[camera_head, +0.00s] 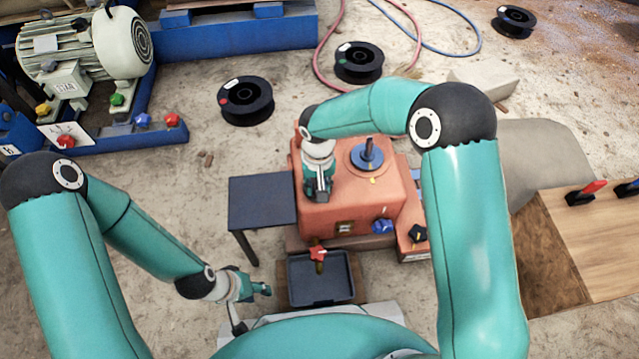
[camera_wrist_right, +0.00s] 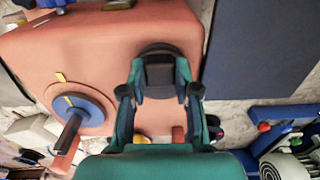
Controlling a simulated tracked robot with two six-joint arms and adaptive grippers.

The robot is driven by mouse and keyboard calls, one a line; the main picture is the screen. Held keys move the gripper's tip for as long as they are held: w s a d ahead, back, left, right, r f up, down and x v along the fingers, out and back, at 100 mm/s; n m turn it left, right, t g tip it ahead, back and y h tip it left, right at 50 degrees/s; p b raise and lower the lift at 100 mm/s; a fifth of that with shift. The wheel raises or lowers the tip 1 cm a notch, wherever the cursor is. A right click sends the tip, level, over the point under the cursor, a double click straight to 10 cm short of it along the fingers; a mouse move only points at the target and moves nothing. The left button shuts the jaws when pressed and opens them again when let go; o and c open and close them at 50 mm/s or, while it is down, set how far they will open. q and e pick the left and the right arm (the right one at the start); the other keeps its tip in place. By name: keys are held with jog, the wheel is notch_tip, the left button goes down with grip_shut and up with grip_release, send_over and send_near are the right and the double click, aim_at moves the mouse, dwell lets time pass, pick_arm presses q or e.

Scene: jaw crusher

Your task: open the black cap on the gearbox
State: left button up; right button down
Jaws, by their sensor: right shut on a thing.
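The gearbox (camera_head: 372,212) is an orange-red housing in the middle of the head view. It fills the upper left of the right wrist view (camera_wrist_right: 110,35). The black cap (camera_wrist_right: 160,68) is on top of the gearbox, between the fingers of my right gripper (camera_wrist_right: 160,80). My right gripper is shut on the cap. In the head view my right gripper (camera_head: 321,193) points down onto the gearbox top and hides most of the cap. My left gripper (camera_head: 262,288) is low, left of the black tray, apart from the gearbox; its finger opening is unclear.
A blue disc with an upright post (camera_head: 367,155) stands on the gearbox beside my right gripper. A red-handled valve (camera_head: 318,253) sits above a black tray (camera_head: 347,288). A dark plate (camera_head: 262,202) stands left, a motor (camera_head: 85,45) farther left. Black spools (camera_head: 245,100) lie behind.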

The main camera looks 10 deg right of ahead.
jog(key=shift+r, duration=0.1)
jog(key=w+r+g+p, duration=0.1)
jog(key=p, duration=0.4)
jog(key=shift+r+g, duration=0.15)
jog(key=shift+g, duration=0.15)
jog(key=shift+w+g+p, duration=0.2)
jog(key=shift+g+p, duration=0.35)
jog(key=shift+g, duration=0.05)
jog(key=shift+w+r+g, duration=0.1)
jog(key=shift+w+g, duration=0.15)
jog(key=shift+g, duration=0.15)
jog(key=shift+w+r+g+b, duration=0.1)
jog(key=shift+w+g+b, duration=0.3)
jog(key=shift+g+b, duration=0.3)
jog(key=shift+r+g, duration=0.15)
jog(key=shift+g, duration=0.15)
jog(key=shift+r, duration=0.1)
